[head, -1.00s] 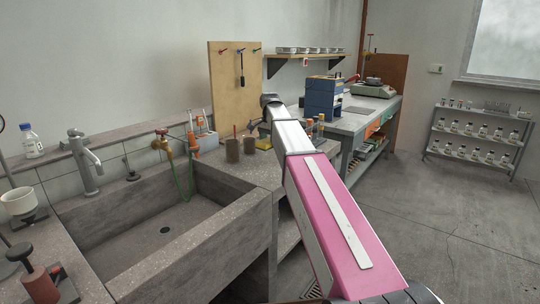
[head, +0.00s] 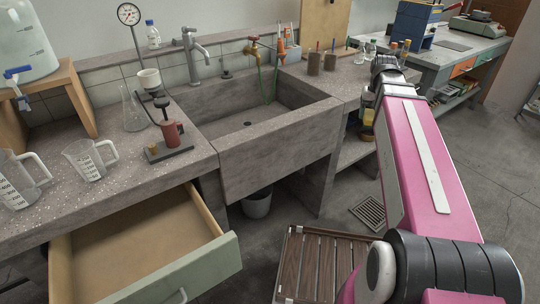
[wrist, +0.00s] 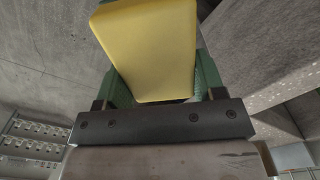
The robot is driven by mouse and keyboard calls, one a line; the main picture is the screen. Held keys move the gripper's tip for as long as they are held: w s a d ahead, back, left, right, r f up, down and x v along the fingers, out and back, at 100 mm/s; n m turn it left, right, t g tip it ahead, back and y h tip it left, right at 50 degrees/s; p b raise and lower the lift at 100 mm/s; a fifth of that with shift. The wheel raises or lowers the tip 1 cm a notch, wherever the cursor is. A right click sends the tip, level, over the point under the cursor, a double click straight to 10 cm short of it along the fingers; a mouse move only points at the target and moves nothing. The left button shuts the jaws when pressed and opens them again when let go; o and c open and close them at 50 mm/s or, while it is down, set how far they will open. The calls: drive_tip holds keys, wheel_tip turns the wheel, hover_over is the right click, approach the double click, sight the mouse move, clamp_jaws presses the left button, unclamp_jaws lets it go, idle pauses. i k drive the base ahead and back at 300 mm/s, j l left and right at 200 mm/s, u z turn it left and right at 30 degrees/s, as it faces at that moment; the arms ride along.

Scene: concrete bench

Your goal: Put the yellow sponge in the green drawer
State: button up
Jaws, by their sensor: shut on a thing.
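The yellow sponge (wrist: 150,50) fills the middle of the wrist view, between the green fingers of my gripper (wrist: 152,88). My gripper is shut on it. In the head view the sponge (head: 368,117) shows as a small yellow patch beside my arm, at the right end of the sink, partly hidden; the fingers are hard to make out there. The green drawer (head: 190,275) is pulled open at the lower left, under the counter. Its pale green front faces me, and the visible part of its wooden inside is empty. My gripper is well to the right of the drawer.
The concrete sink (head: 270,150) lies between the drawer and my gripper. A slatted wooden piece (head: 318,262) and a bucket (head: 257,203) are low in front.

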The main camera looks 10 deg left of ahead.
sight(148, 264)
drive_tip(key=k+j+u, duration=0.15)
drive_tip(key=k+u, duration=0.3)
drive_tip(key=k, duration=0.15)
drive_tip(key=u, duration=1.7)
drive_tip(key=l+u, duration=1)
drive_tip(key=u, duration=0.2)
drive_tip(key=k+l, duration=0.1)
drive_tip(key=l, duration=0.45)
drive_tip(key=k, duration=0.05)
